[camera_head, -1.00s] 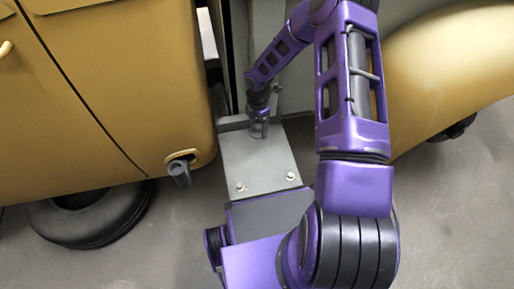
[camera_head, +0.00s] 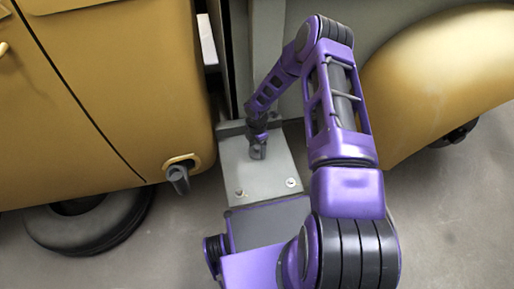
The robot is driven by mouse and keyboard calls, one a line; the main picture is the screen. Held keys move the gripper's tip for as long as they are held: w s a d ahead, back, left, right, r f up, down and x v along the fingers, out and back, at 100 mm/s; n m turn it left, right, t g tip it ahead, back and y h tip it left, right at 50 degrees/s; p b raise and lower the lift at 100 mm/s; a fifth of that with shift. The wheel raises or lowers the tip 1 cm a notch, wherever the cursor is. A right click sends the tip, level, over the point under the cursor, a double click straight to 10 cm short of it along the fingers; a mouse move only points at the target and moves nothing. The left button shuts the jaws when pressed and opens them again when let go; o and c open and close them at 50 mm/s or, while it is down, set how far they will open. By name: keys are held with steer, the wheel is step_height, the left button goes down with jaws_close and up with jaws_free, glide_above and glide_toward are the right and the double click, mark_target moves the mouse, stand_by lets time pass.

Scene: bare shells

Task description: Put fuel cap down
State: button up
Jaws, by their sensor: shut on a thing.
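My gripper (camera_head: 258,152) points down at the grey plate (camera_head: 268,172), near its back edge. It is shut on a small dark thing, taken as the fuel cap, which the fingers mostly hide. The fingertips are at or just above the plate; I cannot tell if the cap touches it. The dark fuel filler neck (camera_head: 178,180) sticks out of a round recess in the yellow body, to the left of the plate.
Two small bolt-like pieces, a left one (camera_head: 239,194) and a right one (camera_head: 291,183), sit at the plate's front. The yellow body panel (camera_head: 110,90) stands left, a yellow fender (camera_head: 440,75) right. A tire (camera_head: 88,222) lies below left. The plate's middle is bare.

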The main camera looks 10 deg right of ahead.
mark_target(257, 147)
steer(key=shift+f, duration=0.15)
steer(key=o, duration=1.2)
steer(key=shift+c, duration=0.2)
step_height(257, 147, up, 12)
steer(key=p, duration=0.2)
